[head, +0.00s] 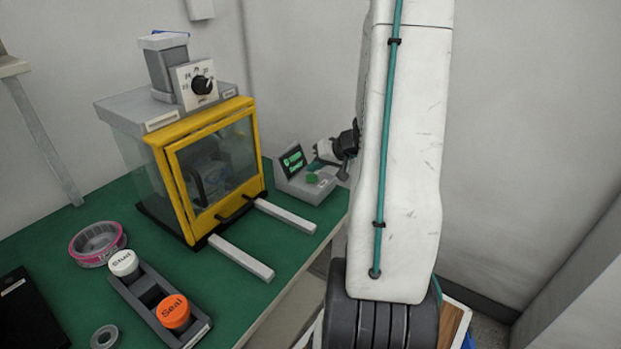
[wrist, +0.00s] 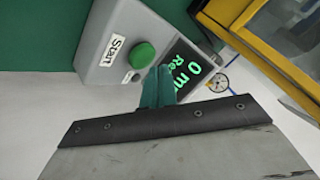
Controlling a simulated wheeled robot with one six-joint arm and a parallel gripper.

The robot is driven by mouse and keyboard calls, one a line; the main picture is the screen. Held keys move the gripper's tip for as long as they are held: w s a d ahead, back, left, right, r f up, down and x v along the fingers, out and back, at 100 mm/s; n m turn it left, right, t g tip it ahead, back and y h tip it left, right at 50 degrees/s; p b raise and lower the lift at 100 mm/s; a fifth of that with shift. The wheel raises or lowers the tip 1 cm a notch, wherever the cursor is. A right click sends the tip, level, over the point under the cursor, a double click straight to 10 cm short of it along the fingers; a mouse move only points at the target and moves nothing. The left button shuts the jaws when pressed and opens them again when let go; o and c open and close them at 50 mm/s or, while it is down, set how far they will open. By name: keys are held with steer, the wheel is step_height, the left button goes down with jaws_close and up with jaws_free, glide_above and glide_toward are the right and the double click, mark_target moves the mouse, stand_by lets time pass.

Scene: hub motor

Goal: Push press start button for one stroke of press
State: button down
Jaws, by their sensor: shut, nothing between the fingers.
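In the wrist view the round button (wrist: 141,55) sits beside a "Start" label, and the box's screen (wrist: 188,70) reads "0 mm" in green, with the line below partly hidden. My gripper (head: 317,162) is shut and empty, its teal fingers pointing at the box. In the wrist view the fingertips (wrist: 158,70) appear just beside the button, overlapping the screen's edge. I cannot tell whether they touch the box.
The press (head: 252,140), with a yellow-framed clear door, stands left of the box. Two light rails (head: 286,216) stick out in front of it. A holder with "Stud" (head: 123,262) and "Seal" (head: 173,311) caps and a pink-rimmed ring (head: 97,243) lie on the green bench.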

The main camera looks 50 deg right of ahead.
mark_target(315, 178)
steer(key=shift+f, duration=0.1)
stand_by(0.7)
steer(key=shift+f, duration=0.35)
steer(key=shift+f, duration=0.5)
stand_by(0.6)
steer(key=shift+r, duration=0.95)
steer(key=shift+r, duration=2.5)
